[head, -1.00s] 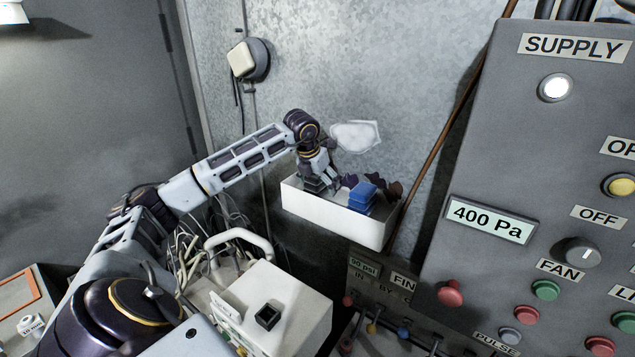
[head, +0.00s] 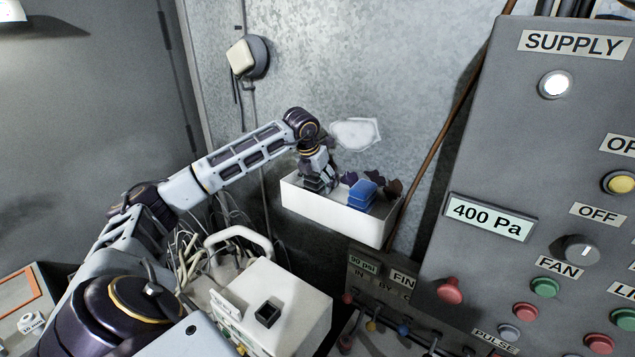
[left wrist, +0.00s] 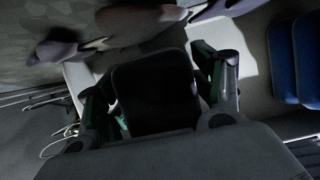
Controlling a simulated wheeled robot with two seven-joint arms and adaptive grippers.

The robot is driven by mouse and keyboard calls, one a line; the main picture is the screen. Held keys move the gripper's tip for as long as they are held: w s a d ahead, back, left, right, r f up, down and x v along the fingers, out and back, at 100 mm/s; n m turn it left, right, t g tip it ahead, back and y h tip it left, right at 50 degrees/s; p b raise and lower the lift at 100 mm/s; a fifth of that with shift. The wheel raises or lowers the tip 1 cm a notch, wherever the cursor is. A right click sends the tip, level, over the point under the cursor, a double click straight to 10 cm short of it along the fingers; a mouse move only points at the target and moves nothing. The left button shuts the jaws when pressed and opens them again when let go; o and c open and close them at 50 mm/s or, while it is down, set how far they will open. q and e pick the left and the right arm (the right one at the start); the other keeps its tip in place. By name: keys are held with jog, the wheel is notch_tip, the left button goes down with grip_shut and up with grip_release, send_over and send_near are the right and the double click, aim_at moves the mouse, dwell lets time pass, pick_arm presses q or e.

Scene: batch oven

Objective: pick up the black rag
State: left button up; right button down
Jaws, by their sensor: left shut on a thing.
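The black rag (left wrist: 155,92) is a dark, squarish folded piece in the left wrist view. It sits between the two fingers of my left gripper (left wrist: 165,100), which is shut on it. In the head view the same gripper (head: 320,184) reaches down into the left end of a white bin (head: 335,218). The rag is mostly hidden there by the fingers, and I cannot tell whether it still touches the bin floor. My right gripper is in neither view.
Blue folded rags (head: 363,195) lie in the bin right of the gripper, with dark purple and brown crumpled rags (head: 393,188) behind and beside them. A grey control panel (head: 480,170) stands at the right. A white box with a handle (head: 290,300) stands in front, below the bin.

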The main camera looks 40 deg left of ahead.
pick_arm(q)
jog(key=shift+r, duration=0.25)
jog(key=shift+r+b, duration=0.8)
jog(key=shift+r, duration=4)
jog(key=o, duration=0.3)
jog(key=shift+c, duration=1.1)
jog(key=shift+s+f, duration=0.1)
